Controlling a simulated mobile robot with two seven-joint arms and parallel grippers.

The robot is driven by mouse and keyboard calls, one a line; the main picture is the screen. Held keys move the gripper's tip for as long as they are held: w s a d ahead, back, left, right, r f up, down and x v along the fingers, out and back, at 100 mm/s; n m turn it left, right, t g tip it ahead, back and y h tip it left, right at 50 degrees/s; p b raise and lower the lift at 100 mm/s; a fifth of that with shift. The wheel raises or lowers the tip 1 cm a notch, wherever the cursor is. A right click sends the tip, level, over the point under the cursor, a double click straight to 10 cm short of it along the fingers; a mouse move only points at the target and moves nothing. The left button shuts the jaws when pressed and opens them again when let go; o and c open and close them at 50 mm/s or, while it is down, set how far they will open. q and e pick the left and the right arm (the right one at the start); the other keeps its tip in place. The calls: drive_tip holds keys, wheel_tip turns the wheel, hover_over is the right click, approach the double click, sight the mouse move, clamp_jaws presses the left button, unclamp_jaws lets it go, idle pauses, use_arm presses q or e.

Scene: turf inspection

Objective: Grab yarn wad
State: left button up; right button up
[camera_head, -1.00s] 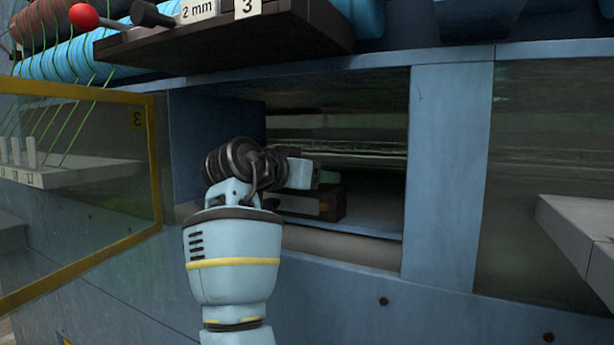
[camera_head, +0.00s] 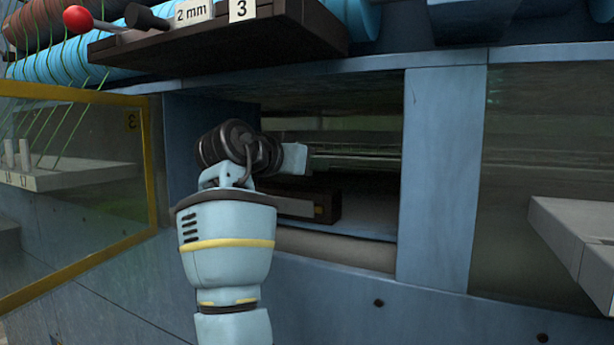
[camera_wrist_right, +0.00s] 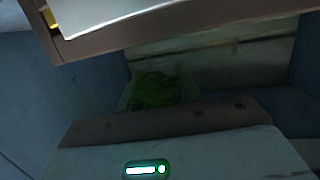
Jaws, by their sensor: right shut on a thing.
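A dark green, fuzzy yarn wad (camera_wrist_right: 155,90) shows in the right wrist view, between the brown-and-white jaw parts of my right gripper (camera_head: 318,203). The gripper is shut on it, though the exact contact is dim and partly hidden. In the head view the gripper is a dark brown block with a pale side, inside the recessed opening of the blue machine, low in it. The wad cannot be made out in the head view. My left gripper is not in view.
A blue post (camera_head: 440,180) bounds the opening on the right. A yellow-framed clear door (camera_head: 80,180) stands open at left. A brown shelf (camera_head: 215,37) with a red-knobbed lever overhangs above. A grey ledge (camera_head: 565,225) juts out at right.

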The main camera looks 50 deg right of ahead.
drive_tip(key=w+b+v, duration=0.1)
drive_tip(key=v, duration=1.5)
drive_tip(key=shift+a+f, duration=0.15)
drive_tip(key=shift+f, duration=0.25)
